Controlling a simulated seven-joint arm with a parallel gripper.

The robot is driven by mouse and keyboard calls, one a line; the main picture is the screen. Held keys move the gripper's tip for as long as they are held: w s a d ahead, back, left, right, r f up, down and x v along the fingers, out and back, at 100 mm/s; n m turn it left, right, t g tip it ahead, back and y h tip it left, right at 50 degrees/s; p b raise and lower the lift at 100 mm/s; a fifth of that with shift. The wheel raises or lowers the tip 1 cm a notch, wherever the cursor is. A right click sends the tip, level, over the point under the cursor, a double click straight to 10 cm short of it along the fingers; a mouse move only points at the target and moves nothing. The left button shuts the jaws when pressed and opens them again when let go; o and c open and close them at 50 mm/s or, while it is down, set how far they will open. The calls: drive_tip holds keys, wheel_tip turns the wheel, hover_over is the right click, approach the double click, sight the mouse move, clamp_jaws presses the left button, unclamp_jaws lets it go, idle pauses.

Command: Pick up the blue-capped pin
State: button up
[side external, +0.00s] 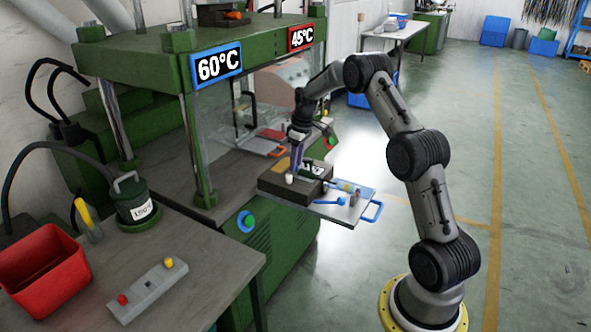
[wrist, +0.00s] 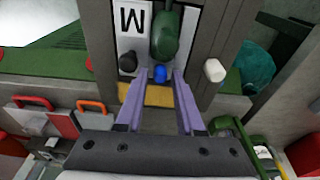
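The blue-capped pin (wrist: 160,74) shows in the wrist view as a small round blue cap at the lower end of a dark green part. My gripper (wrist: 157,84) has two purple fingers spread apart, with the blue cap seen between their tips. No contact with the cap is visible, and I cannot tell the height gap. A black cap (wrist: 127,62) is to the left and a white cap (wrist: 214,70) to the right. In the side external view my gripper (side external: 297,160) is low over the dark block (side external: 275,185); the blue cap cannot be made out there.
The block stands on a plate (side external: 340,214) with a blue handle, in front of the green press (side external: 130,55). A blue-ended cylinder (side external: 347,187) lies on that plate. A grey bench (side external: 205,262) at the left holds a red bin (side external: 45,268) and a button box (side external: 148,290).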

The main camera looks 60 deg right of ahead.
drive_tip(key=shift+c, duration=0.4)
clamp_jaws()
